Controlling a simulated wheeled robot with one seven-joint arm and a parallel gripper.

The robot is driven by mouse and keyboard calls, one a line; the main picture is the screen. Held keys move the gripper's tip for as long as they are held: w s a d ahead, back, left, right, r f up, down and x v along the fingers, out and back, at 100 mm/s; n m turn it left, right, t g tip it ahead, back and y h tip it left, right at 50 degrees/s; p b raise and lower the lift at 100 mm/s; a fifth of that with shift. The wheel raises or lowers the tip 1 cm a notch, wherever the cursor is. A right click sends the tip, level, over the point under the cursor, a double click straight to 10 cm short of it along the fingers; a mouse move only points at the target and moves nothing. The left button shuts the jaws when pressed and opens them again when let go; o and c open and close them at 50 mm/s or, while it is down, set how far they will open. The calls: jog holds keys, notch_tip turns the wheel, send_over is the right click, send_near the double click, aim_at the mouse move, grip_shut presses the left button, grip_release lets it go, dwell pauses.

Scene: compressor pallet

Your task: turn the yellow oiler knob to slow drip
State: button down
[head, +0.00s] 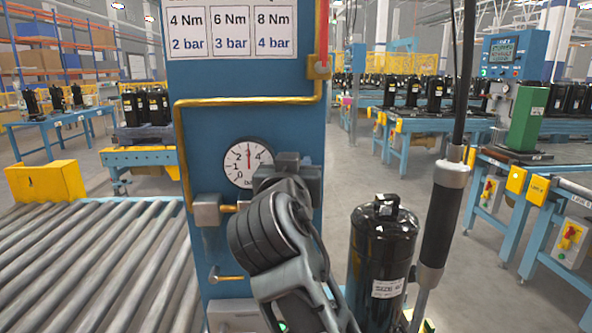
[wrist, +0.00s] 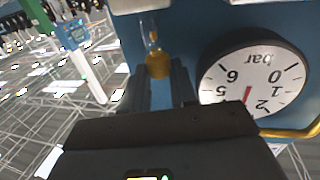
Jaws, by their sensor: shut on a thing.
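The yellow oiler knob (wrist: 158,66) shows in the wrist view at the end of a clear glass oiler bowl (wrist: 150,32), against the blue panel (wrist: 215,28). My gripper (wrist: 160,76) has its two dark fingers on either side of the knob and is shut on it. The view is upside down, so the gauge (wrist: 252,72) beside the knob reads inverted. In the head view my gripper (head: 290,165) is at the blue panel (head: 240,80), just right of the gauge (head: 248,163). My arm hides the knob and oiler there. The knob's setting marks cannot be read.
A yellow pipe (head: 240,101) runs across the panel. A black compressor (head: 383,255) stands close on the right, beside a hanging tool (head: 443,215) on a cable. A roller conveyor (head: 85,265) fills the lower left. A sign above the panel (head: 230,32) pairs Nm with bar.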

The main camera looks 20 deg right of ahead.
jog(key=c, duration=0.9)
grip_release()
jog(key=shift+r+y+p, duration=0.1)
jog(key=shift+y+p, duration=0.2)
jog(key=shift+p, duration=0.05)
